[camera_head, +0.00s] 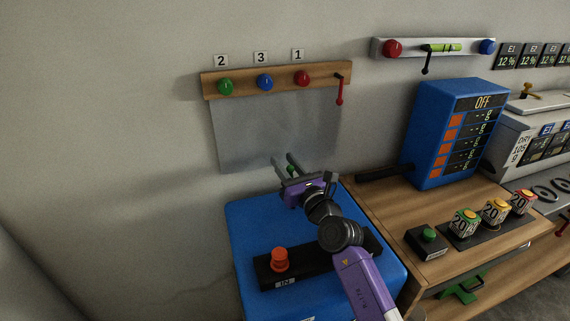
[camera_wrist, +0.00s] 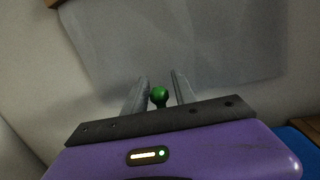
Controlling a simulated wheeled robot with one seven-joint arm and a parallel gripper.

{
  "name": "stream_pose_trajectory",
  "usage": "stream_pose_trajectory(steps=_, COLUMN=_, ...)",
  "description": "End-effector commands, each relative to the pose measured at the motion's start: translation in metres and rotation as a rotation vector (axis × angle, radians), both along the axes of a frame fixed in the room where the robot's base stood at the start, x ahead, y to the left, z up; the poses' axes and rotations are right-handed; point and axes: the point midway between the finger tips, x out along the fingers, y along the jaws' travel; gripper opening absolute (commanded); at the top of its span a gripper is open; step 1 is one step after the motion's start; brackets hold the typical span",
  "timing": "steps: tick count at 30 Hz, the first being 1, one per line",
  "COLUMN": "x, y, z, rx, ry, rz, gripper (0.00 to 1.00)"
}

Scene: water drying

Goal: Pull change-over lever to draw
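My gripper (camera_head: 283,160) is raised over the back of a blue box (camera_head: 240,225), in front of a grey panel (camera_head: 240,130) on the wall. Its two fingers are apart. A green ball knob (camera_wrist: 159,96) shows between the fingers in the wrist view, nearer the left finger, with a gap on the right. It is a small green spot (camera_head: 291,168) in the head view; its stem is hidden. No label reading "draw" is legible, so I cannot tell whether this knob is the change-over lever. A red-tipped lever (camera_head: 340,92) hangs at the right end of a wooden board.
The wooden board (camera_head: 325,78) carries green, blue and red knobs under numbers 2, 3, 1. An orange button (camera_head: 280,259) marked IN sits on the blue box. A blue display unit (camera_head: 435,135) reading OFF and a green button (camera_head: 429,235) stand on the wooden table at right.

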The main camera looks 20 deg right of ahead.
Motion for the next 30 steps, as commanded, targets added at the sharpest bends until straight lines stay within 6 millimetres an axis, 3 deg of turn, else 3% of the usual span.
stream_pose_trajectory(steps=11, x=-0.007, y=-0.001, z=-0.001, rx=0.001, ry=0.0, rz=-0.001, gripper=0.32)
stream_pose_trajectory(steps=22, x=-0.06, y=-0.011, z=-0.008, rx=0.003, ry=0.001, rz=-0.002, gripper=0.32)
stream_pose_trajectory(steps=30, x=-0.076, y=-0.014, z=-0.01, rx=0.001, ry=0.0, rz=0.0, gripper=0.32)
